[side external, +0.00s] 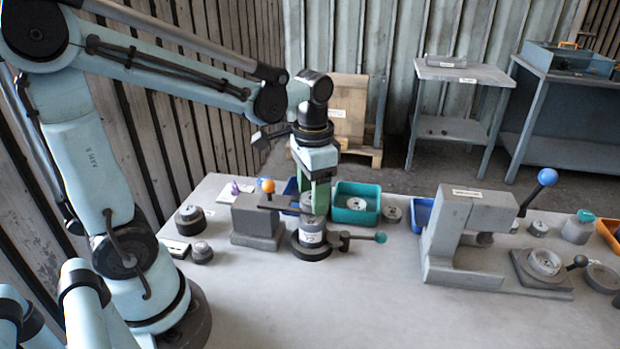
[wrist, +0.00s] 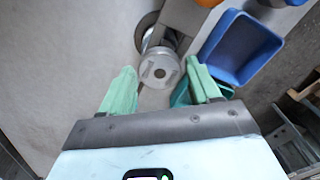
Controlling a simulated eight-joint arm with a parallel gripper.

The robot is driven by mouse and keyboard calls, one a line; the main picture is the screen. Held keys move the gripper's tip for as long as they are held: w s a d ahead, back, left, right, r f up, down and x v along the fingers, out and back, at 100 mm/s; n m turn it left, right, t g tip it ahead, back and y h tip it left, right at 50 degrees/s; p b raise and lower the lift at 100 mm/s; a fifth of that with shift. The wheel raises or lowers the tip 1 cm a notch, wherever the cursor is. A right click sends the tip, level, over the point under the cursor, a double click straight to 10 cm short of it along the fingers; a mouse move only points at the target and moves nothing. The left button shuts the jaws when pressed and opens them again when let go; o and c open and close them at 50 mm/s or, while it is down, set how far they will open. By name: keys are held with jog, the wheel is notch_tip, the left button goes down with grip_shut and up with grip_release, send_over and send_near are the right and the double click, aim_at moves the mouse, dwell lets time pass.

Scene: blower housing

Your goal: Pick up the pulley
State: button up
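A round grey metal part with a slotted face (wrist: 158,70), which looks like a pulley, is just ahead of my fingertips in the wrist view. In the side view a pale labelled cylinder (side external: 312,236) stands upright on a dark round base, directly under my gripper (side external: 318,205). I cannot tell for sure that both views show the same part. In the wrist view my gripper (wrist: 161,80) has its two green fingers apart, with a gap either side of the round part. In the side view the fingers partly hide the cylinder's top.
A grey block fixture (side external: 257,220) with an orange knob stands left of the cylinder. A teal-knobbed lever (side external: 362,237) sticks out right. A green bin (side external: 357,188) holds a round part behind. A grey press (side external: 465,225) stands further right. The front table is clear.

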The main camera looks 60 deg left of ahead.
jog(key=c, duration=0.9)
jog(key=shift+o, duration=0.2)
jog(key=shift+r, duration=0.2)
jog(key=shift+r, duration=0.55)
notch_tip(320, 180, up, 2)
jog(key=shift+r, duration=0.2)
jog(key=s+d+r, duration=0.5)
jog(key=d+r, duration=0.2)
jog(key=d, duration=0.3)
jog(key=shift+d, duration=0.3)
